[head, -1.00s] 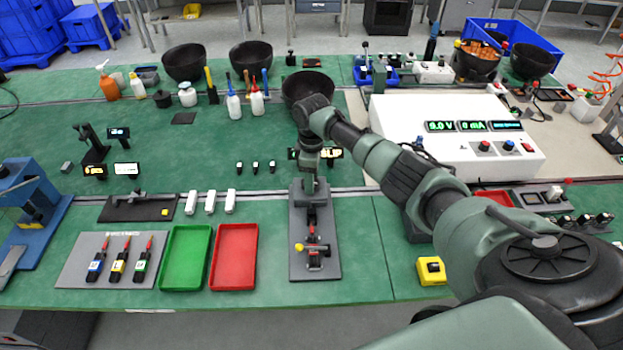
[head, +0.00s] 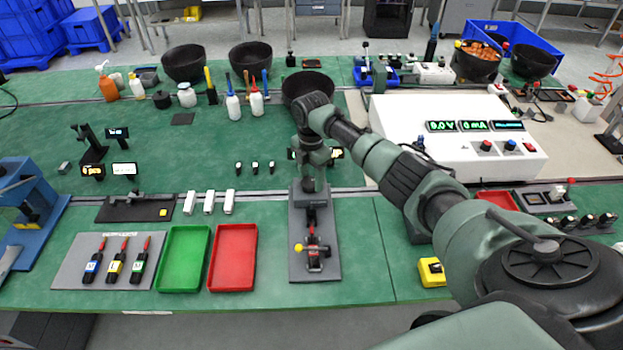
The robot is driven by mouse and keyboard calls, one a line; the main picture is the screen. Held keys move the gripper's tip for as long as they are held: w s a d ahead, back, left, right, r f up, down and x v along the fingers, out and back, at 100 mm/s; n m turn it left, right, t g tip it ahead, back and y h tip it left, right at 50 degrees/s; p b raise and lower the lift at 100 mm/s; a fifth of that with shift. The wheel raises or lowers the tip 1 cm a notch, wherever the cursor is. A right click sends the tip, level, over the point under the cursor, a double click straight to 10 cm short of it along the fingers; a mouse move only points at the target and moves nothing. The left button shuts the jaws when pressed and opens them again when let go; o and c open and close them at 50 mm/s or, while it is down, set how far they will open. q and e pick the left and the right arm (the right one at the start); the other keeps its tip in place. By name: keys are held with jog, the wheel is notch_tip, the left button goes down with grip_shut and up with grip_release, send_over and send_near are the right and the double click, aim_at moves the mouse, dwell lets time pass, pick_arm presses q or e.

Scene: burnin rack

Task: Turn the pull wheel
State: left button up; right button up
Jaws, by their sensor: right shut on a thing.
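A dark grey plate (head: 328,262) with a small rig on it lies on the green bench near the front middle. The rig (head: 313,242) has a yellow knob (head: 298,248) at its left and red and black parts. My right gripper (head: 311,196) points down at the far end of this plate. It is shut on the pull wheel, which the gripper and wrist hide from view. My left gripper is out of view.
Green (head: 184,258) and red (head: 233,258) trays lie left of the plate. A yellow block (head: 432,271) is at its right. A white power supply (head: 445,140) stands beyond my right arm. A black bowl (head: 308,85) is behind the wrist.

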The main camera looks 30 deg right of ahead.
aim_at(309, 180)
jog(key=n, duration=0.3)
jog(key=n+b, duration=0.1)
jog(key=n, duration=0.2)
jog(key=shift+w+r, duration=0.1)
jog(key=shift+w, duration=0.1)
jog(key=n+b, duration=0.1)
jog(key=n, duration=0.5)
jog(key=shift+w+a, duration=0.1)
jog(key=shift+a, duration=0.05)
jog(key=shift+n, duration=0.3)
jog(key=o, duration=1.4)
jog(key=shift+c, duration=0.2)
notch_tip(309, 180, up, 8)
jog(key=shift+f+b, duration=0.1)
jog(key=shift+b, duration=0.95)
